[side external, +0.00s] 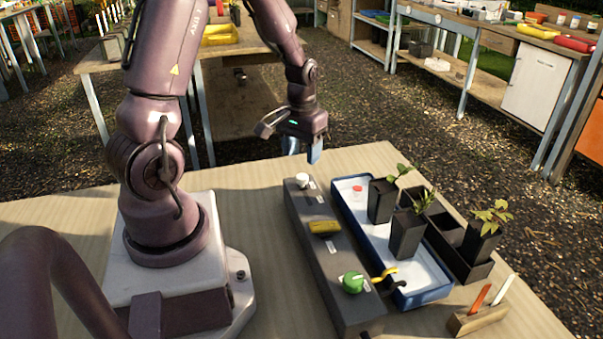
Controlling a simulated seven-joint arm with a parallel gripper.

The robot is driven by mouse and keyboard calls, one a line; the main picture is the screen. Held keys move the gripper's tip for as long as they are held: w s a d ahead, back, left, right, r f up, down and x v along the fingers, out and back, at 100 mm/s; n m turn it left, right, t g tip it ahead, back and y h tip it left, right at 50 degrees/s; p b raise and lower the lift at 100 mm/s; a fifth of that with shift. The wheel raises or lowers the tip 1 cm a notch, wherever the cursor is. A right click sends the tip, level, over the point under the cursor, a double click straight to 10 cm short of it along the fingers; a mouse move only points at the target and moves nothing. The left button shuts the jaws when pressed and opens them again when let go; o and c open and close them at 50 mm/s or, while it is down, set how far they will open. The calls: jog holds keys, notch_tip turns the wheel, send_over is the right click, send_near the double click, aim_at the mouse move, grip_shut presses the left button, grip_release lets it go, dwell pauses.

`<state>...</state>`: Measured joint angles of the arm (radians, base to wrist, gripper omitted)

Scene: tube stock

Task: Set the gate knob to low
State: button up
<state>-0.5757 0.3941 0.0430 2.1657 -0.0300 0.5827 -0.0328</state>
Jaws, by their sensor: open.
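A long grey control box (309,241) lies on the table, with three controls along its top. A white round knob (303,180) is at the far end, a yellow bar-shaped control (324,228) in the middle and a green knob (352,282) at the near end. Small pale labels sit beside them, too small to read, so I cannot tell which one is the gate knob. My gripper (302,151) is open and empty, pointing down above the far end of the box. It appears apart from the white knob.
A black pot holder (470,268) and a wooden block (478,318) with two markers stand further right.

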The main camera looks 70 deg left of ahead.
aim_at(301, 177)
notch_tip(301, 177, down, 6)
jog(key=shift+f, duration=0.2)
jog(key=shift+c, duration=0.2)
